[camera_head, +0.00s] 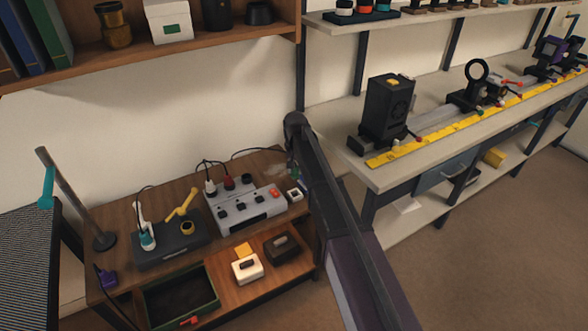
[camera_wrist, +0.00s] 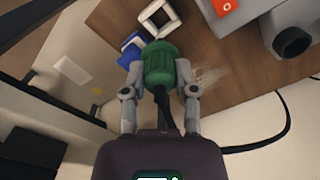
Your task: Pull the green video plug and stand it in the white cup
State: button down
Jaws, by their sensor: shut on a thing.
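The green video plug (camera_wrist: 160,64) is between the fingers of my gripper (camera_wrist: 160,76) in the wrist view, and the gripper is shut on it. A dark cable runs from the plug back toward my wrist. A small white square-rimmed open holder, which looks like the white cup (camera_wrist: 158,18), is just beyond the plug. In the head view the cup (camera_head: 295,195) stands near the right edge of the wooden bench, beside the grey socket box. My arm hides most of the gripper there, and only a bit of green shows near its end.
A blue item (camera_wrist: 131,46) lies beside the cup. The grey socket box (camera_head: 246,210) with red and dark plugs is left of the cup. A dark box (camera_head: 170,247) stands further left. The white workbench (camera_head: 388,181) rises at the right, past the wooden bench's edge.

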aim_at(295, 180)
jog(key=shift+f, duration=0.2)
jog(key=shift+f+b, duration=2.7)
jog(key=shift+b, duration=0.2)
jog(key=shift+f+b, duration=1.55)
jog(key=shift+f, duration=0.05)
dwell(0.4)
jog(key=shift+c, duration=1.5)
grip_release()
jog(key=shift+r, duration=0.15)
